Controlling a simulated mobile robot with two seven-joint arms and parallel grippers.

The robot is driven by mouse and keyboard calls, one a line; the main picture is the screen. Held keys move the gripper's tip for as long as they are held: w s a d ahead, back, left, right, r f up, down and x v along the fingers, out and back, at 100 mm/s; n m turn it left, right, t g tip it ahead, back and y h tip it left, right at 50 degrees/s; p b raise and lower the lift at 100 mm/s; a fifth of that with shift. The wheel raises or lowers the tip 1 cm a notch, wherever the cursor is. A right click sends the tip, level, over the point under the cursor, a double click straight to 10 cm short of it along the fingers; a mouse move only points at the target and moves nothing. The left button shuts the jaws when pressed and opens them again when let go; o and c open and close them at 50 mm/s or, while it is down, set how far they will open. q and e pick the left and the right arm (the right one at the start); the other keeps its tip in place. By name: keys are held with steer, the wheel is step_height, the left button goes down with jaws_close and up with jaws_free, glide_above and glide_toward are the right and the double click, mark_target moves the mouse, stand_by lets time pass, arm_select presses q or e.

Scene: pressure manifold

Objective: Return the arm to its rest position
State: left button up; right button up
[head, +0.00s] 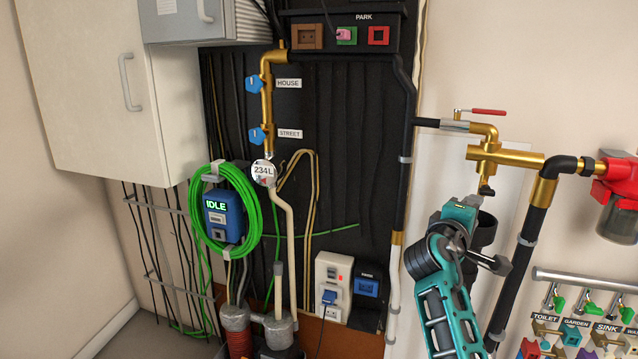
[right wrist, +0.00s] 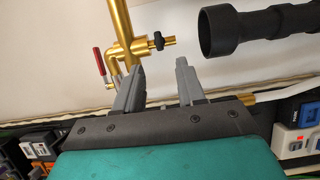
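My right arm (head: 447,300) reaches up at the lower right in the head view, in front of the wall by the brass pipework. Its fingers are hard to make out there. In the right wrist view my right gripper (right wrist: 159,66) has its two grey fingers apart, with nothing between them. A brass pipe fitting (right wrist: 124,30) with a red lever (right wrist: 99,60) and a small black knob (right wrist: 157,40) lies beyond the fingertips. A wide black pipe end (right wrist: 225,32) is beyond them on the right. My left gripper is not in view.
A brass assembly (head: 505,155) and black pipe (head: 522,235) stand close to my right arm. A red-capped filter (head: 615,185) and tagged manifold (head: 580,280) are to its right. A socket panel (head: 333,285), blue meter box (head: 222,217) and white cabinet (head: 105,85) are to the left.

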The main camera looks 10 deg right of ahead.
steer(key=s+a+f+t+y+p, duration=0.1)
steer(key=s+a+f+y+p, duration=0.1)
steer(key=s+a+f+y, duration=0.3)
steer(key=s+a+f+y+p, duration=0.1)
steer(key=a+f+y+p, duration=0.15)
steer(key=f, duration=0.45)
steer(key=s+a+f+t+y+p, duration=0.1)
steer(key=s+a+f+y, duration=0.2)
steer(key=f, duration=0.4)
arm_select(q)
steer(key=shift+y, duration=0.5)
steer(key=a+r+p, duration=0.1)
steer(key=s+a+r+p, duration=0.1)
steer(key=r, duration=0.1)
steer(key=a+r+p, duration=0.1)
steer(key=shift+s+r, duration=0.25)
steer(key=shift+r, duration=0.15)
arm_select(e)
steer(key=s+a+f+m+g+y, duration=0.1)
steer(key=s+a+f+m+y, duration=0.1)
steer(key=s+a, duration=0.4)
steer(key=s+a+f+m+g+y, duration=0.1)
steer(key=s+a, duration=0.4)
steer(key=s, duration=0.7)
step_height(320, 180, down, 2)
steer(key=m+y, duration=0.1)
steer(key=y, duration=0.1)
steer(key=shift+a+f+m+y, duration=0.25)
steer(key=shift+a+m+y, duration=0.1)
steer(key=shift+a+m, duration=0.05)
